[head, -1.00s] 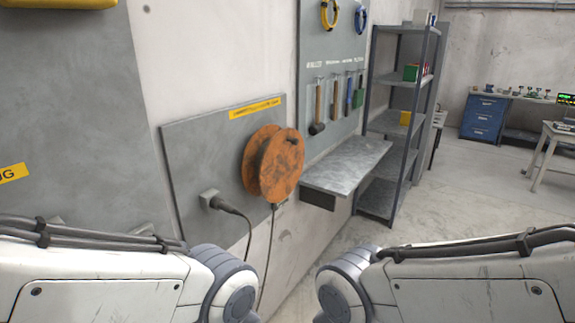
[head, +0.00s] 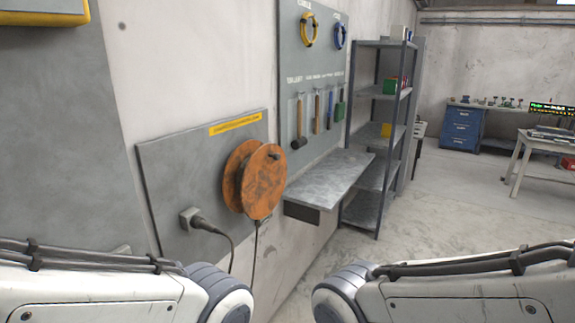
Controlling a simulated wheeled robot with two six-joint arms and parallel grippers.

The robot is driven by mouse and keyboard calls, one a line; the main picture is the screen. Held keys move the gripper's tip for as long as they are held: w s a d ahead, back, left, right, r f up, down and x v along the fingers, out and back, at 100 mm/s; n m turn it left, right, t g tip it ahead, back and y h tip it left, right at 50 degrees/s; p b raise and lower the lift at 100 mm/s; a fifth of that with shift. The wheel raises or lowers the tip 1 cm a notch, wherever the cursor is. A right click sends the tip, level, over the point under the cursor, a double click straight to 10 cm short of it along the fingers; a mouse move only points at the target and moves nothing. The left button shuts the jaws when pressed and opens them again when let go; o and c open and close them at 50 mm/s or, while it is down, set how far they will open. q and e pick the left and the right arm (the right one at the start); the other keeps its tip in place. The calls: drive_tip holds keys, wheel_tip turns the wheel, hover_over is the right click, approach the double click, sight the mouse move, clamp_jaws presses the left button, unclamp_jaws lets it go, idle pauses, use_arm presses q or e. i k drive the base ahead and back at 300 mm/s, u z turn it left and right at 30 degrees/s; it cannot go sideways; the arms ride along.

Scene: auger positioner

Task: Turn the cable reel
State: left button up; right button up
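The cable reel (head: 262,184) is a rusty orange spool mounted on a grey wall panel (head: 170,160) with a yellow label (head: 235,124). A small dark knob (head: 275,156) shows near the top of its front disc. A black cable hangs below the reel. A plug with a cable (head: 197,219) sits in a socket on the panel, to the left of the reel. Both my arms show at the bottom edge, left and right. Neither gripper is in the picture, and no part of my arms touches the reel.
A metal wall shelf (head: 330,181) juts out right of the reel, below a tool board (head: 301,69) with hanging tools. A shelving rack (head: 382,141) stands beyond it. A blue drawer bench (head: 461,126) and a table (head: 541,141) stand far right. The floor (head: 420,235) between is clear.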

sight(264, 180)
drive_tip(key=z, duration=0.25)
drive_tip(key=i, duration=1.15)
drive_tip(key=u, duration=0.4)
